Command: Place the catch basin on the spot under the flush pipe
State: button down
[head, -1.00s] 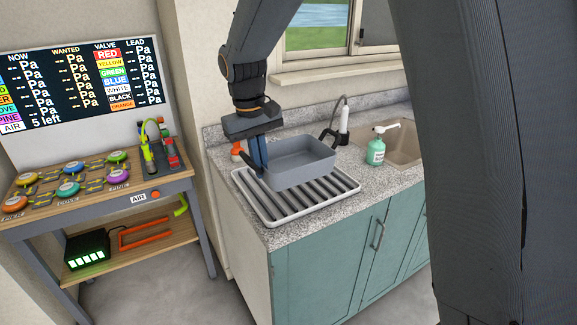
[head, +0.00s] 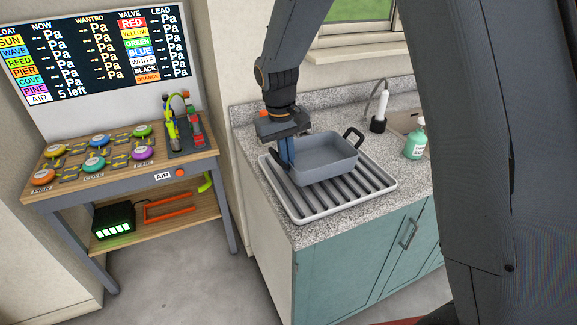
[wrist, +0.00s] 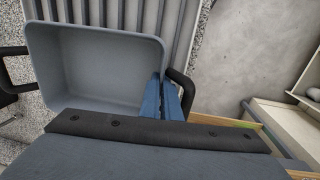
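The catch basin is a grey rectangular tub (head: 327,168) with a black loop handle at each end. It is over the ribbed drain tray (head: 375,194) on the counter; I cannot tell whether it touches the tray. My gripper (head: 287,152) points down at the basin's left end, its blue fingers close together at the wall and near handle. In the wrist view, the fingers (wrist: 167,98) are at the basin's (wrist: 100,70) right end. A green pipe end (head: 206,183) hangs under the workbench, above a shelf with an orange rectangular outline (head: 168,208).
A black box with green lights (head: 114,220) stands left of the outline. The workbench top (head: 60,190) holds coloured valves and tools. A floor gap separates workbench and counter.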

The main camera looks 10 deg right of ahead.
jog(key=shift+f, duration=1.2)
jog(key=shift+f, duration=0.15)
jog(key=c, duration=2)
grip_release()
notch_tip(320, 180, up, 12)
jog(key=a+b, duration=0.1)
jog(key=b, duration=0.2)
jog(key=s+d+f+m, duration=0.1)
jog(key=s+d+f, duration=0.4)
jog(key=s+d, duration=0.3)
jog(key=shift+s+d+m+y, duration=0.15)
jog(key=shift+s+m+y, duration=0.25)
jog(key=shift+s, duration=0.05)
jog(key=shift+o, duration=0.4)
jog(key=s+d+f+m+t, duration=0.1)
jog(key=s+d+f, duration=0.3)
jog(key=s, duration=0.5)
jog(key=shift+s+d+f+m, duration=0.15)
jog(key=shift+s+d+m, duration=0.2)
jog(key=shift+d, duration=0.2)
jog(key=shift+s+f, duration=0.15)
